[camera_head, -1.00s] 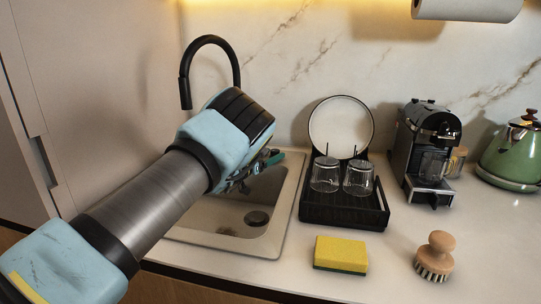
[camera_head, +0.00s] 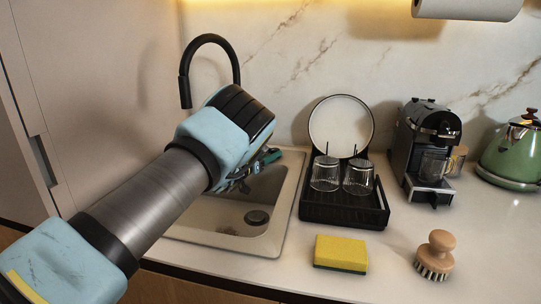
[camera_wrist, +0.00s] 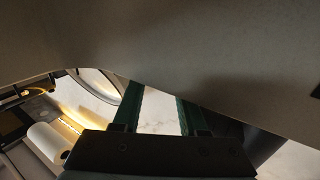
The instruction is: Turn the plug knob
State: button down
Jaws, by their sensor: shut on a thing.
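My gripper (camera_head: 268,158) is at the back right rim of the sink (camera_head: 290,200), its green fingers partly showing past my wrist. In the wrist view, the two green fingers of my gripper (camera_wrist: 158,98) stand a little apart, and their tips are hidden behind a large beige surface. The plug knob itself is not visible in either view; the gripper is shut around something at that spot. The drain (camera_head: 257,217) shows as a dark round fitting in the sink floor.
A black faucet (camera_head: 237,62) rises behind my wrist. A black rack (camera_head: 345,213) with two glasses and a plate stands right of the sink. A yellow sponge (camera_head: 341,252) and a wooden brush (camera_head: 436,254) lie in front. A coffee machine (camera_head: 430,140) and green kettle (camera_head: 511,155) stand farther right.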

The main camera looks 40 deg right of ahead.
jog(key=shift+s, duration=0.1)
jog(key=n+t+b, duration=0.1)
jog(key=t, duration=0.1)
jog(key=n+t+y+b, duration=0.1)
jog(key=t+b, duration=0.1)
jog(key=n+t+b, duration=0.1)
jog(key=n+b, duration=0.1)
jog(key=shift+s+d+f+t+y, duration=0.15)
jog(key=shift+s+f+t+y, duration=0.15)
jog(key=shift+s+t, duration=0.1)
jog(key=n+t+y+b, duration=0.1)
jog(key=t+b, duration=0.1)
jog(key=shift+s+r+n+b, duration=0.1)
jog(key=shift+r+n+b, duration=0.05)
jog(key=shift+n+b, duration=0.2)
jog(key=shift+d+r+t+y, duration=0.1)
jog(key=shift+t+y, duration=0.2)
jog(key=shift+t, duration=0.1)
jog(key=shift+c, duration=2.2)
grip_release()
jog(key=b+v, duration=0.2)
jog(key=v, duration=0.8)
jog(key=shift+s+a+b, duration=0.25)
jog(key=shift+a+b, duration=0.1)
jog(key=shift+b, duration=0.05)
